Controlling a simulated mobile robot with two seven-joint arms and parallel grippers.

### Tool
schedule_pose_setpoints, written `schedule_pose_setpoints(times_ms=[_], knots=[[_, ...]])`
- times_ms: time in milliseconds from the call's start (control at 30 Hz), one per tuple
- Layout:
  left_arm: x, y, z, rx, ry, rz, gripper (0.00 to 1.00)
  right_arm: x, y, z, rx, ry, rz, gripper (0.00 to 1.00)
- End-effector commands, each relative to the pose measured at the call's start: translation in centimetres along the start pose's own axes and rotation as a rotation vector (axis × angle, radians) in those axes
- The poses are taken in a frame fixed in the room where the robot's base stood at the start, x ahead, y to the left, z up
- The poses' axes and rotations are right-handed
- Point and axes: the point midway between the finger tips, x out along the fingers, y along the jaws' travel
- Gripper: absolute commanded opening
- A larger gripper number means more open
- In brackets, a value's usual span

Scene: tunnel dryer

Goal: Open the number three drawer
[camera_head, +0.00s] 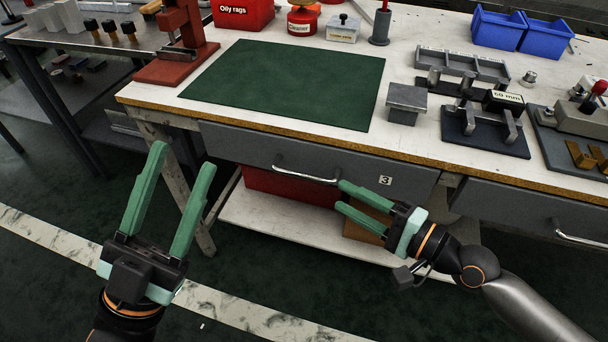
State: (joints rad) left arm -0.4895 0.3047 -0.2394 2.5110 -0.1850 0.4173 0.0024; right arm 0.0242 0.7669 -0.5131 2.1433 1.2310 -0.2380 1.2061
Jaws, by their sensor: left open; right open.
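The number three drawer (234,143) is a grey front under the bench top, with a white "3" label (385,180). It looks shut. Its silver bar handle (304,175) runs across the middle of the front. My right gripper (339,195) is open and empty, its green fingers pointing left, with the tips close to the right end of the handle. I cannot tell whether they touch it. My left gripper (184,155) is open and empty, fingers pointing up, in front of the bench's left leg and left of the drawer.
The bench top (420,150) carries a green mat (290,84), a red press (178,45), blue bins (520,30) and metal fixtures. Another drawer (530,208) is at the right. A lower shelf (285,218) holds a red box (290,187). Floor in front is clear.

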Motion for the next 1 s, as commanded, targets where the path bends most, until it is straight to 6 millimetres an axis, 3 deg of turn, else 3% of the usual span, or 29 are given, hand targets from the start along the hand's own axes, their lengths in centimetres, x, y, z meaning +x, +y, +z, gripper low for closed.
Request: schedule_pose_setpoints(times_ms=[600, 1000], knots=[[-0.5, 0.2, 0.6, -0.011, -0.005, -0.004, 0.5, 9.4, 0.1, 0.0, -0.001, 0.001, -0.002, 0.45], [-0.6, 0.3, 0.8, -0.017, -0.008, 0.001, 0.5, 10.5, 0.1, 0.0, -0.003, 0.001, 0.002, 0.45]])
